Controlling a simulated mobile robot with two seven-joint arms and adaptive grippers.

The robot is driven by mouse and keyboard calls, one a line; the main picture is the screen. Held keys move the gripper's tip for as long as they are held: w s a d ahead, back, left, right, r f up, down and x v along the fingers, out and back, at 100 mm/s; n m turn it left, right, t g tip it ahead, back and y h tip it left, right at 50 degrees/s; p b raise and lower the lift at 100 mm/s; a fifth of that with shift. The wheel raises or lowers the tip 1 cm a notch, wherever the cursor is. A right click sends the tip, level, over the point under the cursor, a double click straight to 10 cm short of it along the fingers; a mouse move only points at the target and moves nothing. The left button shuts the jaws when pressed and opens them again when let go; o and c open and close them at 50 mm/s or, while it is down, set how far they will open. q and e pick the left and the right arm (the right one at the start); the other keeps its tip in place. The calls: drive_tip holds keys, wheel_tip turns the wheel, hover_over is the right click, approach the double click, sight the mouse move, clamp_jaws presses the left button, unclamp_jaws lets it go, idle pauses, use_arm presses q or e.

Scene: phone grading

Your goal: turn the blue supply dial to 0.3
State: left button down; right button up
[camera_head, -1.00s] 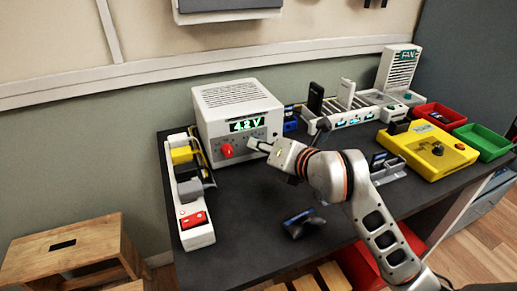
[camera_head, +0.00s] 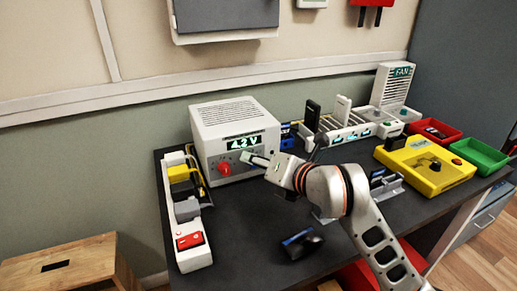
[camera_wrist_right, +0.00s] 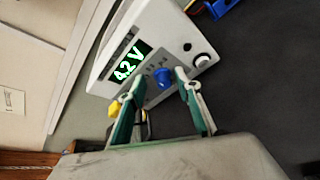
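The white power supply (camera_head: 235,125) stands at the back left of the dark table, its green display (camera_head: 243,141) reading 4.2 V. A red dial (camera_head: 225,168) is on its front. The blue dial (camera_wrist_right: 162,77) shows in the right wrist view, below the display. My right gripper (camera_wrist_right: 160,82) is open, its green-and-grey fingers on either side of the blue dial, with gaps visible. In the head view the right gripper (camera_head: 257,160) is at the supply's front and the blue dial cannot be made out there. My left gripper is not in view.
A white strip with a red switch (camera_head: 190,241) lies left of the supply. A dark device (camera_head: 303,243) lies on the table in front. A yellow box (camera_head: 430,165), red bin (camera_head: 434,131) and green bin (camera_head: 481,156) are at the right.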

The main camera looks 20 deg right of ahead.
wheel_tip(320, 180, up, 9)
idle(0.3)
drive_tip(key=shift+r, duration=0.1)
